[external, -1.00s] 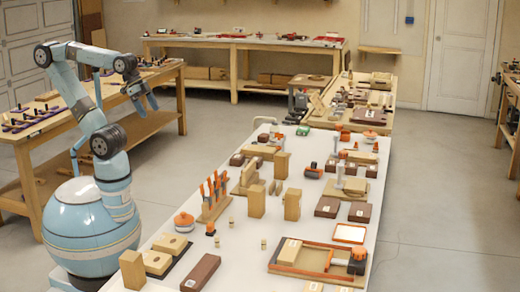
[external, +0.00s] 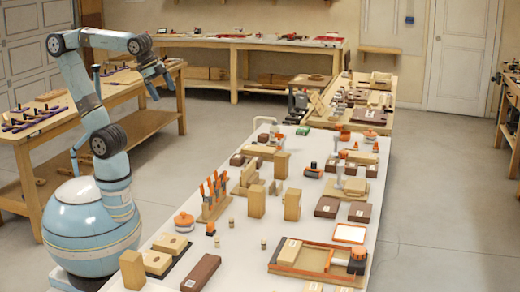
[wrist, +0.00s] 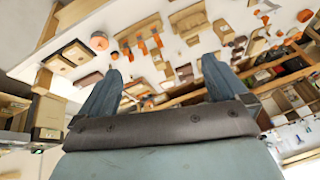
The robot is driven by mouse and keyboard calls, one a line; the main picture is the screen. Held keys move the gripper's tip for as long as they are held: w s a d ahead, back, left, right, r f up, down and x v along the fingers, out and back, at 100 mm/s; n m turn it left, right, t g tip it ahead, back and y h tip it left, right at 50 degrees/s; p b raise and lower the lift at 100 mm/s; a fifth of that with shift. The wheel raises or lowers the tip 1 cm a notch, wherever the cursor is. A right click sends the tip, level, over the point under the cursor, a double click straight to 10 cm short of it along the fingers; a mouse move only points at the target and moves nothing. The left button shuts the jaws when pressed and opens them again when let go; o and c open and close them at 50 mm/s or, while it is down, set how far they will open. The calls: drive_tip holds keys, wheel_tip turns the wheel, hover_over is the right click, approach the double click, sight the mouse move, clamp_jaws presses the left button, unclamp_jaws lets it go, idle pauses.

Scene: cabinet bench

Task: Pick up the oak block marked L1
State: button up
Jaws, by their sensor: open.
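Several pale oak blocks stand or lie on the white bench. Upright ones are at the near left corner (external: 132,269), in the middle (external: 257,201) and beside it (external: 292,204). Two flat oak blocks with pale labels (external: 170,245) (external: 157,262) lie near the left edge, and a labelled oak piece (external: 289,251) lies in a tray. The labels are too small to read, so I cannot tell which is L1. My gripper (external: 161,91) is open and empty, raised left of the bench, well away from the blocks. Its two fingers also show in the wrist view (wrist: 161,72).
An orange-handled tool rack (external: 214,203), an orange-lidded pot (external: 184,221) and a dark brown block (external: 201,272) share the bench's left side. The framed tray (external: 285,268) is at the near right.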

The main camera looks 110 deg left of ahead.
drive_tip(key=w+a+m+g+y, duration=0.1)
drive_tip(key=w+m+y, duration=0.15)
drive_tip(key=w, duration=0.75)
drive_tip(key=w+a+r+m+y, duration=0.15)
drive_tip(key=w+m, duration=0.25)
drive_tip(key=w, duration=0.7)
drive_tip(key=w+a+m+g+y, duration=0.1)
drive_tip(key=w+m+y, duration=0.25)
drive_tip(key=w, duration=0.65)
drive_tip(key=w+d+f+m+t+y, duration=0.2)
drive_tip(key=w+d+m+y, duration=0.25)
drive_tip(key=w+d, duration=0.5)
drive_tip(key=w+d+f+m+t+y, duration=0.25)
drive_tip(key=w+d+m, duration=0.4)
drive_tip(key=w, duration=0.55)
approach(296, 201)
drive_tip(key=shift+n+y, duration=0.4)
drive_tip(key=shift+y, duration=0.05)
drive_tip(key=a+f, duration=0.1)
drive_tip(key=s+a+f, duration=0.1)
drive_tip(key=f, duration=0.1)
drive_tip(key=shift+s+a+f, duration=0.1)
drive_tip(key=shift+s+a, duration=0.05)
drive_tip(key=shift+a, duration=0.05)
drive_tip(key=shift+a+f, duration=0.1)
drive_tip(key=shift+f, duration=0.05)
drive_tip(key=shift+a, duration=0.3)
drive_tip(key=x, duration=1.1)
drive_tip(key=shift+a, duration=0.15)
